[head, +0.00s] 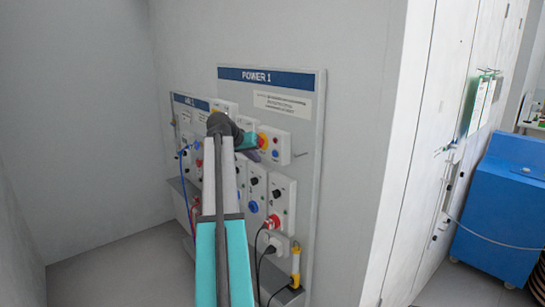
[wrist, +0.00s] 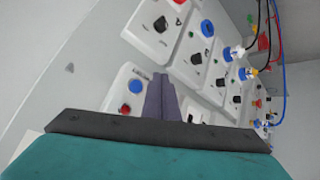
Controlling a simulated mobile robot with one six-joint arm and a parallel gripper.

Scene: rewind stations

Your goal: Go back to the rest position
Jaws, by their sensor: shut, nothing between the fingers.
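My gripper (head: 255,156) is in front of the POWER 1 panel (head: 306,150), close to the upper row of control boxes. In the wrist view its two dark fingers (wrist: 160,82) lie together, with nothing held between them. They overlap a white box with a blue and a red button (wrist: 128,92); I cannot tell if they touch it. In the head view, a white box with a red and yellow control (head: 280,145) is just right of the gripper. My arm hides part of the panel behind it.
An AIR panel (head: 188,101) stands left of the power panel. Plugs with black cables hang below, beside a yellow-topped tool (head: 295,262). Blue hoses (wrist: 281,70) and cables show at right in the wrist view. A blue cabinet (head: 499,205) stands far right. Floor at left is clear.

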